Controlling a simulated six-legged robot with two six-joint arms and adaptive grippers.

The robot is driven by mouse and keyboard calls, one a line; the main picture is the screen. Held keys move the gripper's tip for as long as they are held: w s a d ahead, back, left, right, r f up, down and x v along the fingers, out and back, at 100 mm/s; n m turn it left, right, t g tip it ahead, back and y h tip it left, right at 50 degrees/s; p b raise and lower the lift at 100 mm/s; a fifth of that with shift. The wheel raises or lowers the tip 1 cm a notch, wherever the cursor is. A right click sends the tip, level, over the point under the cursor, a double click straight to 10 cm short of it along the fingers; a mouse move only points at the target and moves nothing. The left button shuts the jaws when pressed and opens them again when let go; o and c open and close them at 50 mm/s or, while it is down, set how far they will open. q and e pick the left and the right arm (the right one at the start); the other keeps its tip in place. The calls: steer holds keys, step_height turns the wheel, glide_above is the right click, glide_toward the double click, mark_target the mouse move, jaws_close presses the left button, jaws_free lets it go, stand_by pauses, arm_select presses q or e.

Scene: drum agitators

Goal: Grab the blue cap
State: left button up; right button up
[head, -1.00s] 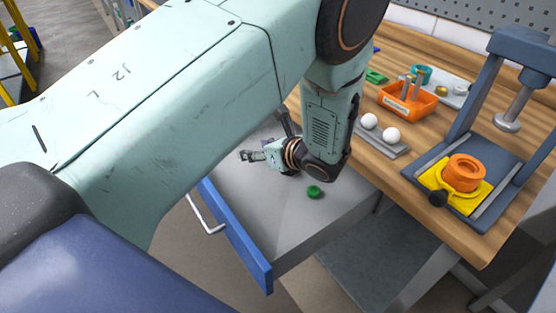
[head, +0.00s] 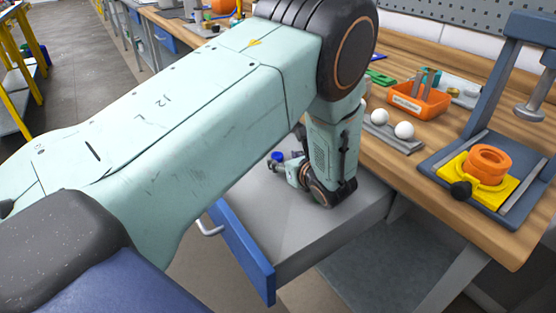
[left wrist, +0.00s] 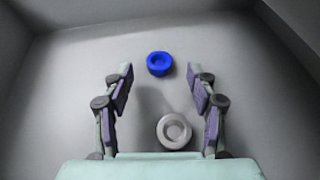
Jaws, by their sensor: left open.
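The blue cap (left wrist: 160,63) lies on the grey drawer floor in the left wrist view, near the far ends of the fingers. In the head view the blue cap (head: 277,156) shows small just past my left gripper (head: 283,166). In the left wrist view my left gripper (left wrist: 160,78) is open and empty, with one finger on each side. A grey-white cap (left wrist: 174,131) lies lower in that view, between the fingers and closer to the palm. My right gripper is in neither view.
The open drawer (head: 268,222) has a blue front with a handle. Its walls rise close around my left gripper. On the wooden bench are an orange bin (head: 418,100), white balls on a grey holder (head: 398,142), and a press with an orange ring (head: 490,162).

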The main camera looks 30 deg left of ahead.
mark_target(277, 157)
arm_select(q)
steer(key=shift+x, duration=0.75)
steer(key=shift+w+a+f, duration=0.15)
steer(key=shift+a+f, duration=0.05)
steer(key=shift+a, duration=0.25)
steer(key=shift+c, duration=0.2)
steer(key=shift+w, duration=0.1)
steer(key=shift+c, duration=0.7)
steer(key=c, duration=0.7)
steer(key=shift+r, duration=0.1)
